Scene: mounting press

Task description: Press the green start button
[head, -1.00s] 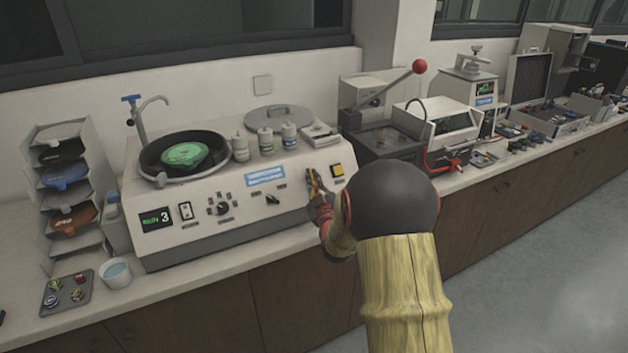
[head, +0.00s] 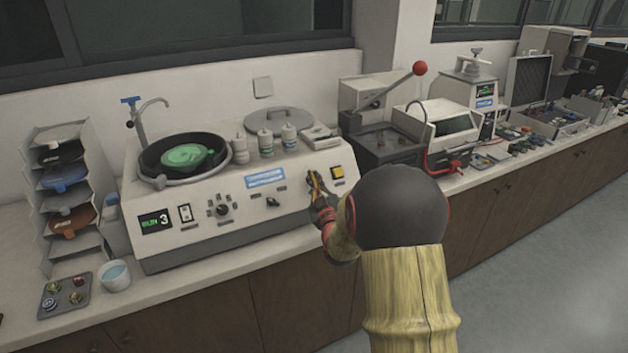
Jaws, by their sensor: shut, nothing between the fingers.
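The polisher (head: 160,246) is a pale machine with a sloped control panel. My gripper (head: 315,180) is shut and empty, its tips in front of the panel's right part, just left of a yellow square button (head: 337,172). I cannot make out the green start button; my gripper may be covering it. Whether the fingertips touch the panel or stand just off it, I cannot tell. The panel's display (head: 156,219) is lit, with green characters and a 3. A green disc (head: 188,157) lies in the polisher's round bowl (head: 152,157).
A tiered rack with coloured discs (head: 66,200) stands left of the polisher. Several bottles (head: 265,142) stand on its top. A press with a red-knobbed lever (head: 420,68) stands to the right. A small tray (head: 64,297) and a white cup (head: 115,276) sit at the front left.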

